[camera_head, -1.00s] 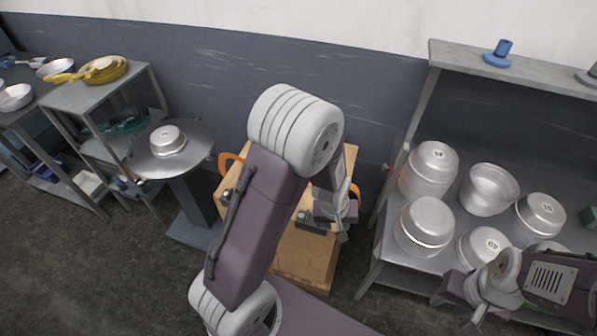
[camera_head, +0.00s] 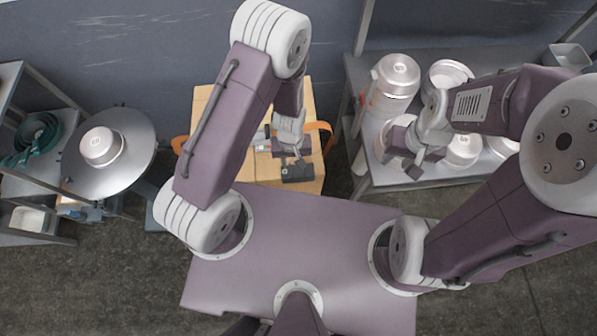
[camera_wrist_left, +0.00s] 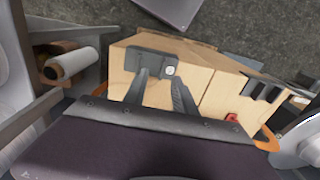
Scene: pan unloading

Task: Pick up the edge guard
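A small dark grey block, which I take to be the edge guard (camera_head: 298,172), lies on the wooden box's top near its front edge. In the left wrist view the dark block (camera_wrist_left: 148,62) has a pale round spot at one end. My left gripper (camera_head: 293,158) is over the box, just behind the block. In the left wrist view its two fingers (camera_wrist_left: 160,88) stand apart, with their tips at the block's near side; whether they touch it is unclear. My right gripper (camera_head: 404,163) hangs in front of the pan shelf; its finger opening is unclear.
The wooden box (camera_head: 240,165) has orange side handles (camera_head: 327,138). A round metal table (camera_head: 135,165) with one pan (camera_head: 101,146) stands left. Several metal pans (camera_head: 395,80) fill the shelf (camera_head: 390,185) right. A dark slotted piece (camera_wrist_left: 262,90) is on the box.

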